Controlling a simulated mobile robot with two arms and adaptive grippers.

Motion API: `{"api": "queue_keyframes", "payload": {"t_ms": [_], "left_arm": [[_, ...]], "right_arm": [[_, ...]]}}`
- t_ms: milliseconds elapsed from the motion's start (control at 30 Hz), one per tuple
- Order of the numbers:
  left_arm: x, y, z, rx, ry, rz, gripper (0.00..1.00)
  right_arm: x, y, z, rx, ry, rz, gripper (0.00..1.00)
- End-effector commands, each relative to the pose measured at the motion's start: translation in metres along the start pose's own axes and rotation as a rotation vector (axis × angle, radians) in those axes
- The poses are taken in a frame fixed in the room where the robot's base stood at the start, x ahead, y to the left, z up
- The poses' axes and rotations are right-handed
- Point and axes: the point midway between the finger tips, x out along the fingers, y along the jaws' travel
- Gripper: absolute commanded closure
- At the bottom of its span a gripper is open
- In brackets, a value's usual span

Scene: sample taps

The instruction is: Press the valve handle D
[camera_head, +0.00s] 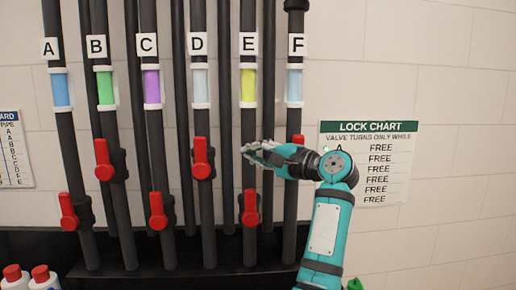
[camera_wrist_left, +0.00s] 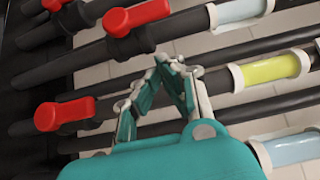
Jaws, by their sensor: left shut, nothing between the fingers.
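Valve handle D (camera_head: 203,158) is a red lever on the dark pipe under label D (camera_head: 198,44), below a pale blue window. It points upright along the pipe. In the left wrist view, the red handle on the pale-windowed pipe (camera_wrist_left: 137,16) appears to be the same one, beyond the fingertips. My left gripper (camera_head: 247,152) is shut and empty, in front of the pipe E area, to the right of handle D and apart from it. Its fingers (camera_wrist_left: 172,62) also show meeting in the left wrist view. My right gripper is not in view.
Handle E (camera_head: 250,208) is just below the gripper. Handles A (camera_head: 69,211), B (camera_head: 103,159) and C (camera_head: 157,211) are to the left. Handle F (camera_head: 298,139) is partly hidden by my arm. A lock chart (camera_head: 368,163) hangs on the right wall. Bottles (camera_head: 41,277) stand lower left.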

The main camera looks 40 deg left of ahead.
Motion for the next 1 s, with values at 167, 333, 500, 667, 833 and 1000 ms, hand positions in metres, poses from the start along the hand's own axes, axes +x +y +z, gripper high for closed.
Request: {"api": "queue_keyframes", "payload": {"t_ms": [167, 333, 500, 667, 833, 1000], "left_arm": [[0.041, -0.006, 0.001, 0.004, -0.005, -0.001, 1.00], [0.067, -0.005, 0.011, 0.001, -0.003, 0.000, 1.00], [0.080, -0.003, 0.024, 0.001, -0.002, 0.000, 1.00], [0.084, -0.001, 0.028, 0.001, 0.000, 0.000, 1.00], [0.085, 0.000, 0.029, 0.001, 0.000, 0.001, 1.00], [0.085, 0.000, 0.029, -0.001, 0.000, 0.002, 1.00]], "right_arm": [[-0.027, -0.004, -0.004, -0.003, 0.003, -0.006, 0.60], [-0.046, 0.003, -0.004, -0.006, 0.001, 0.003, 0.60], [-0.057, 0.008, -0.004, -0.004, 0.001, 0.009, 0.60], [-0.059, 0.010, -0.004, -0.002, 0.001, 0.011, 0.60], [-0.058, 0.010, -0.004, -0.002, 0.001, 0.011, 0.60], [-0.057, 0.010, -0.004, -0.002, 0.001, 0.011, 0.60]]}}
